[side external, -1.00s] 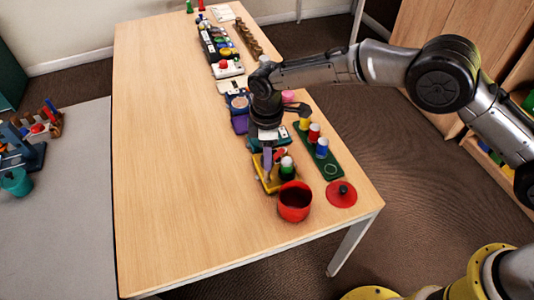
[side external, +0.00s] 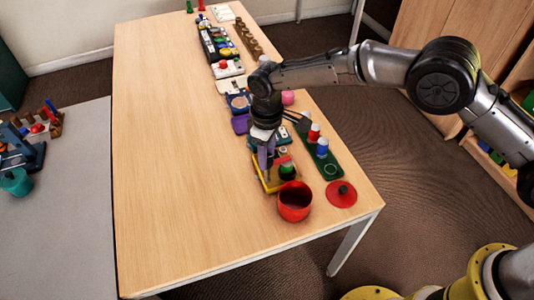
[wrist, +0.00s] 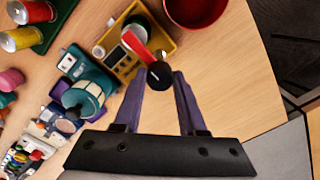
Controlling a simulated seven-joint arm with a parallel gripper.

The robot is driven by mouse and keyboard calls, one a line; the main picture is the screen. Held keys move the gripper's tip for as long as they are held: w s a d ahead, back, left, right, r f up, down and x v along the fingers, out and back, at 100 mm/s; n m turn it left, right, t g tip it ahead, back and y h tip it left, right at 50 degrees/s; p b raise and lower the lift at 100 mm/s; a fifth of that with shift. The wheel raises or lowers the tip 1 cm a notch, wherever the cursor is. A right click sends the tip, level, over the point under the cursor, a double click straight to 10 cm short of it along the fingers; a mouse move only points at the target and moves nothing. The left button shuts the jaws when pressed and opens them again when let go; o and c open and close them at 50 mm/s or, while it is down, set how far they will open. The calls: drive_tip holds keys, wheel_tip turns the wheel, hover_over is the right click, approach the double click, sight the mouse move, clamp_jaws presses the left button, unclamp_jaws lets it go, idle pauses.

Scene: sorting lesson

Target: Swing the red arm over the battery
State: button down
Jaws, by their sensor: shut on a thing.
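The yellow tray (side external: 262,184) sits near the front of the table and holds a green battery (side external: 288,171) standing upright. The battery also shows in the wrist view (wrist: 136,24). The red arm (side external: 283,160) is in the tray beside the battery; in the wrist view the red arm (wrist: 138,47) runs from near the battery to a black knob (wrist: 159,75). I cannot tell how far it overlaps the battery. My gripper (wrist: 166,75) is shut on the black knob, fingers pointing down at the tray. In the side view my gripper (side external: 266,172) hides part of the tray.
A red pot (side external: 295,207) stands close in front of the tray, with a red lid (side external: 341,194) to its right. A green board (side external: 330,168) with coloured cylinders lies to the right. A teal device (side external: 282,134) is just behind. The table's left half is clear.

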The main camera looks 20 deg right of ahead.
drive_tip(key=shift+c, duration=2.3)
unclamp_jaws()
drive_tip(key=shift+r, duration=0.1)
wheel_tip(320, 180, up, 14)
